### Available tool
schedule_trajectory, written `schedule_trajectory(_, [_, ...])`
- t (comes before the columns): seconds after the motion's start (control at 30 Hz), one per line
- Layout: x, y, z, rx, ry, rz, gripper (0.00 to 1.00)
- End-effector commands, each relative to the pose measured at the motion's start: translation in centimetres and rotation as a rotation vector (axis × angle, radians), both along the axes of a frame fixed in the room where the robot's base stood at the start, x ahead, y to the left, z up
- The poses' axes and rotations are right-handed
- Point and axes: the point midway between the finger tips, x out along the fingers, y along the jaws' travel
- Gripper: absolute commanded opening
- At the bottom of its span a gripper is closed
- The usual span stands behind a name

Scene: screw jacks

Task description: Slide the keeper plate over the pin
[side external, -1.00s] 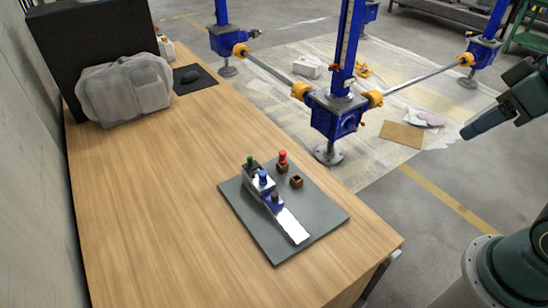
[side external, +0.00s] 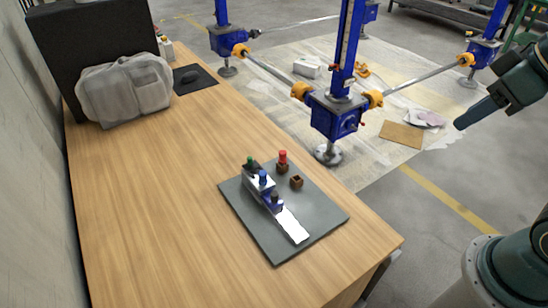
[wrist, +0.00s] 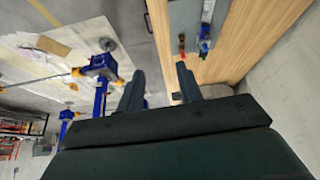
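A grey board (side external: 315,236) lies on the wooden table. On it stands a blue and white block (side external: 259,181) with a green-topped peg (side external: 249,161), a blue-topped peg (side external: 263,176) and a dark part on it. A bright, pale flat strip (side external: 292,224), perhaps the keeper plate, extends from the block toward the front right. A red-topped peg (side external: 283,157) stands in a brown holder behind; I cannot tell which peg is the pin. My gripper (wrist: 158,76) is open and empty in the wrist view, well away to the right of the board in the side view (side external: 458,124).
A small brown holder (side external: 296,181) with an open top sits on the board. A plastic-wrapped bundle (side external: 126,88) and a dark mat (side external: 193,79) lie at the table's far end. Blue screw jacks (side external: 336,114) stand on the floor beyond the table edge. The table's front is clear.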

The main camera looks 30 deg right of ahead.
Motion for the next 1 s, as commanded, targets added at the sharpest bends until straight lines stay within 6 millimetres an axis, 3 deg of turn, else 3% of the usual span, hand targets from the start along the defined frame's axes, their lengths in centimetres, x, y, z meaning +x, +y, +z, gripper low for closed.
schedule_trajectory(0.5, [10.6,3.2,2.3,-0.047,0.058,0.322,0.36])
schedule_trajectory(0.77, [16.5,5.0,1.7,-0.063,0.080,0.494,0.36])
schedule_trajectory(1.0, [21.8,6.8,0.0,-0.071,0.093,0.655,0.36])
